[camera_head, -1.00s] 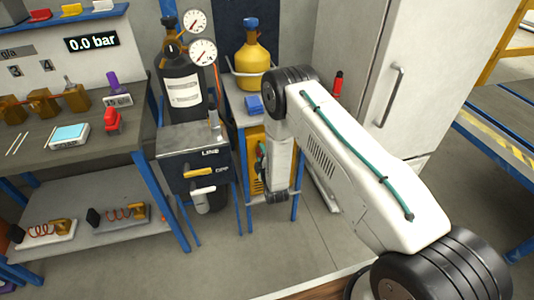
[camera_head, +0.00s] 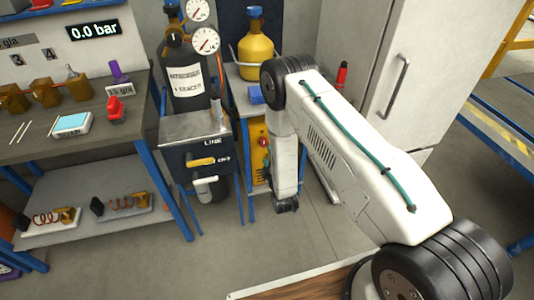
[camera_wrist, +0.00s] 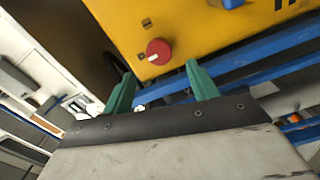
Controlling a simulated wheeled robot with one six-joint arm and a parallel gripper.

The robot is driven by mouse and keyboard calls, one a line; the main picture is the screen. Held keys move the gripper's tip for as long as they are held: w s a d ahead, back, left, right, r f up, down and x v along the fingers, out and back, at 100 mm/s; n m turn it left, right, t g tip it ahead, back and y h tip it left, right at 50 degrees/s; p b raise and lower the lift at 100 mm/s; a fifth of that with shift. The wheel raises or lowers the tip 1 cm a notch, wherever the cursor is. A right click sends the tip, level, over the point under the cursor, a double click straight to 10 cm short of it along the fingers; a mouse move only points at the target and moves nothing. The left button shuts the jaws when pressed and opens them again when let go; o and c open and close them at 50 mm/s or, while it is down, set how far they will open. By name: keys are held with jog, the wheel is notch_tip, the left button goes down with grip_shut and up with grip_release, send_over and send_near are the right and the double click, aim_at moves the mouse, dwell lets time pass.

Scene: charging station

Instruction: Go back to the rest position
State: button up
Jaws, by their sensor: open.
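My gripper (camera_wrist: 162,88) shows in the wrist view as two green fingers held apart with nothing between them. Beyond the fingers is a yellow box with a red knob (camera_wrist: 158,50). In the head view my white arm reaches out from the lower right and bends down in front of the stand with the yellow box (camera_head: 259,160). The fingers themselves are hidden there by the arm's end. I cannot tell the distance from the fingers to the box.
A grey cylinder (camera_head: 186,85) with two gauges stands behind a metal panel box (camera_head: 195,128). A yellow bottle (camera_head: 256,50) stands on the blue-legged stand. A workbench (camera_head: 80,135) is at the left, a white cabinet (camera_head: 365,60) at the right. Floor (camera_head: 220,250) in front is clear.

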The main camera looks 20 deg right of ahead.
dwell(0.5)
jog(key=s+f+m+g, duration=0.4)
jog(key=f+g, duration=0.3)
jog(key=f, duration=0.2)
jog(key=s+d+r+m+g, duration=0.2)
jog(key=s+r, duration=1)
jog(key=r, duration=0.6)
jog(key=s+d+r+m+g, duration=0.2)
jog(key=s+r+m+g, duration=0.2)
jog(key=s+r, duration=0.9)
jog(key=s+d+r+m+g, duration=0.2)
jog(key=s+r+m, duration=0.3)
jog(key=s+r, duration=0.7)
jog(key=shift+s+d+r+g, duration=0.25)
jog(key=shift+r+g, duration=0.55)
jog(key=shift+r, duration=4.9)
